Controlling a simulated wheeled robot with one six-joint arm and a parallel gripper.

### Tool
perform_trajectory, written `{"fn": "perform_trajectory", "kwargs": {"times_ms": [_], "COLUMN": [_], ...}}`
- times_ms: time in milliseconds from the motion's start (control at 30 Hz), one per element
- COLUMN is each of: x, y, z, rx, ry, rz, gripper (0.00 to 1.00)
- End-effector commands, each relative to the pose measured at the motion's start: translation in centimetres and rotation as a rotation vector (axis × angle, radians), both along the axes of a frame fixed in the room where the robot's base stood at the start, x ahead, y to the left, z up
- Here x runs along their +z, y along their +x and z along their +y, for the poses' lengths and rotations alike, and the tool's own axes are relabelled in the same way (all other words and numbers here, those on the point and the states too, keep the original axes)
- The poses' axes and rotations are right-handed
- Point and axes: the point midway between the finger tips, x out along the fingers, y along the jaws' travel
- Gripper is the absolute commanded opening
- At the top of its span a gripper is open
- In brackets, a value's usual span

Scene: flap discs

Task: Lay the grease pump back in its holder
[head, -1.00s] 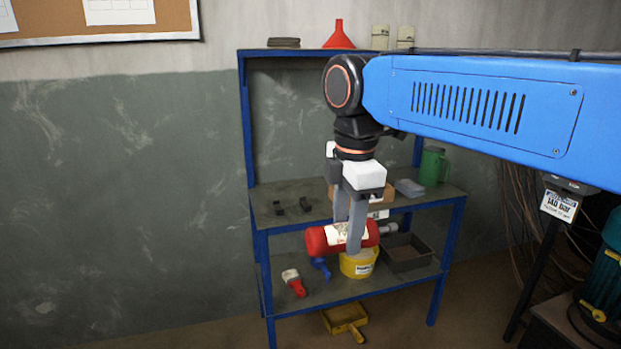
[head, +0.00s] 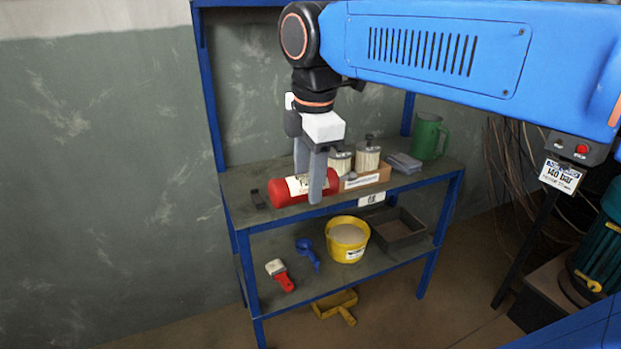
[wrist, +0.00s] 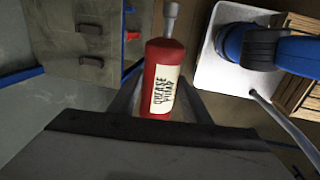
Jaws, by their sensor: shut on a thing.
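The grease pump (head: 286,192) is a red cylinder with a pale label, lying level in the head view. My gripper (head: 309,186) is shut on its body from above, holding it in front of and over the blue shelf's upper board. The label and grey nozzle end of the pump (wrist: 160,90) show in the wrist view. The holder appears to be two small black clips on the upper board. One clip (head: 257,199) shows left of the pump; the other is hidden behind the pump. Both clips (wrist: 90,61) show in the wrist view, left of the pump.
Behind the pump on the upper board stand a box with tins (head: 368,160), grey pads (head: 403,163) and a green jug (head: 427,136).

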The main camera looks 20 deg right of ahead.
Motion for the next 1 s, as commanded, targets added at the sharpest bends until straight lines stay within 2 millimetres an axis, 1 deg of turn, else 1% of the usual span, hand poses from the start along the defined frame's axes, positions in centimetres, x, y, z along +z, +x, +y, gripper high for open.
{"fn": "perform_trajectory", "kwargs": {"times_ms": [100, 1000], "x": [-0.3, -2.3], "y": [1.6, 12.6], "z": [0.0, 0.0], "rx": [0.000, 0.001], "ry": [0.000, 0.000], "rz": [0.000, 0.000], "gripper": [0.00, 0.00]}}
